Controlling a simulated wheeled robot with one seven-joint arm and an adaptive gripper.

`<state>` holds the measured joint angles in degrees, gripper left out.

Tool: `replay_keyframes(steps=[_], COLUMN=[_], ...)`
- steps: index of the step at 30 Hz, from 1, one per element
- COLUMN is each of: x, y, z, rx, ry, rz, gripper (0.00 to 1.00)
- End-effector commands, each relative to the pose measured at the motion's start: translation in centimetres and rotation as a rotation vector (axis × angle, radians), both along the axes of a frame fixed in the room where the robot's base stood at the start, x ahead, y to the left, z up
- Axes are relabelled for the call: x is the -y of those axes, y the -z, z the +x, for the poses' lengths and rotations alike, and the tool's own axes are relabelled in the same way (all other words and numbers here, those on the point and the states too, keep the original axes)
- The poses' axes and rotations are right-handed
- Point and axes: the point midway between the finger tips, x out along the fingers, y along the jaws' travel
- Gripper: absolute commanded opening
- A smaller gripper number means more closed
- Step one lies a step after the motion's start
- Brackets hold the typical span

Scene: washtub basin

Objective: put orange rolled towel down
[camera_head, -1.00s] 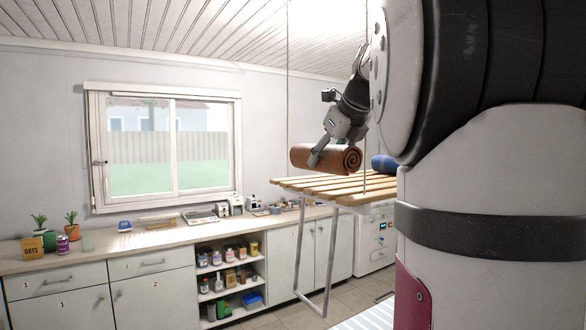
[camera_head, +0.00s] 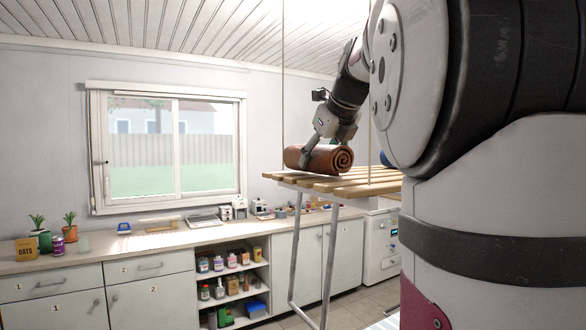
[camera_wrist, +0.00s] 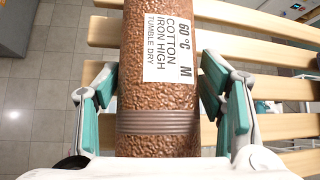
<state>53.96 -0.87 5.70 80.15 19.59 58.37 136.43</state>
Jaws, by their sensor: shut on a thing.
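The orange rolled towel (camera_head: 318,159) is a brown-orange roll with a spiral end. My gripper (camera_head: 322,150) is shut on it from above. In the wrist view the towel (camera_wrist: 158,95) lies between the teal pads of my gripper (camera_wrist: 160,100), with a white care label and a ribbed band showing. The hanging slatted wooden rack (camera_head: 335,185) is directly under the towel, and its slats (camera_wrist: 270,131) also show in the wrist view. The towel is at or very close to the slats; I cannot tell whether it touches them.
A blue roll (camera_head: 384,158) on the rack is mostly hidden behind my arm. Thin cords rise from the rack, and a metal frame (camera_head: 297,260) stands below. A cluttered counter (camera_head: 150,242) runs along the window wall. Bare slats lie right of the towel.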

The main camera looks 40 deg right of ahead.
Motion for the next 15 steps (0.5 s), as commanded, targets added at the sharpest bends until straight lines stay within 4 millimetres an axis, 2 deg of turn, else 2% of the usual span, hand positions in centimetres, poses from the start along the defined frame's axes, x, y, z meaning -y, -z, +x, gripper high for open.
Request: replay_keyframes(steps=[1,3,14,15], x=[-0.14,-0.28,-0.28,-0.28], y=[0.66,0.81,0.94,1.03], z=[0.82,1.05,0.91,0.92], rx=[0.001,0.002,0.002,0.0], ry=[0.001,0.003,0.003,0.002], rz=[0.0,0.0,0.0,-0.001], gripper=[0.26,0.26,0.26,0.65])
